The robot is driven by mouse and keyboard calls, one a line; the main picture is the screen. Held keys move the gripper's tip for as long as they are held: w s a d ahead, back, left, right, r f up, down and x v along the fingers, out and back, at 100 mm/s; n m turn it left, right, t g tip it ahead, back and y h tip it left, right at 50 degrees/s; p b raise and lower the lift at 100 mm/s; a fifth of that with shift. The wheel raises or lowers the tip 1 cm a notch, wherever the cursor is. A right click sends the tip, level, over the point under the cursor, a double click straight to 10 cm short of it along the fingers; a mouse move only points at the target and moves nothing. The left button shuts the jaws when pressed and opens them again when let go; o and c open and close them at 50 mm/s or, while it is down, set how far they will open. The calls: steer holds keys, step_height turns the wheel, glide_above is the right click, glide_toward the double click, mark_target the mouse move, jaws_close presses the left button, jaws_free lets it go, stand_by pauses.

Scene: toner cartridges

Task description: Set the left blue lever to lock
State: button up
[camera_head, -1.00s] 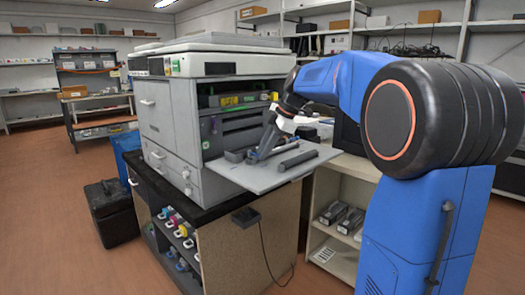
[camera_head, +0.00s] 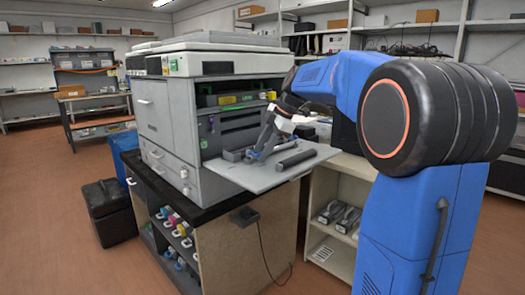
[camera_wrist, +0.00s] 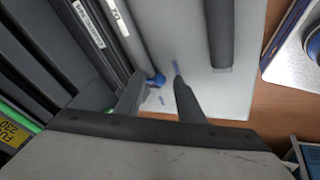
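The grey printer (camera_head: 160,110) stands open, its front door (camera_head: 250,178) folded down like a shelf. In the wrist view a small blue lever end (camera_wrist: 156,80) shows at the edge of the printer's dark interior, beside the left fingertip; whether they touch I cannot tell. My gripper (camera_wrist: 160,78) is open, its two dark fingers apart with the pale door below them. In the head view my gripper (camera_head: 258,153) is low over the door, near the printer opening. The lever cannot be made out there, and its lock marking is not readable.
A dark cylinder (camera_head: 295,159) lies on the door to the right of my gripper; it also shows in the wrist view (camera_wrist: 220,35). A dark block (camera_head: 233,155) sits at the door's left. Green and yellow parts (camera_head: 237,99) show inside the printer. Shelves (camera_head: 337,225) stand at right.

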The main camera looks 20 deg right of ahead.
steer(key=v, duration=1.7)
steer(key=shift+r, duration=0.2)
steer(key=shift+a, duration=0.1)
steer(key=s+a+f+m+h, duration=0.1)
steer(key=s+a+f+m, duration=0.4)
steer(key=s+f, duration=0.25)
steer(key=s+a+f+m+h, duration=0.1)
steer(key=s+a+f+m, duration=0.35)
steer(key=s+f, duration=0.35)
steer(key=s+a+f+m+h, duration=0.2)
steer(key=s+f+m, duration=0.5)
steer(key=s+f, duration=0.9)
step_height(320, 180, down, 2)
steer(key=shift+a+f+t, duration=0.25)
steer(key=shift+a+t, duration=0.05)
steer(key=shift+a, duration=0.35)
steer(key=shift+s+m, duration=0.1)
steer(key=shift+m, duration=0.15)
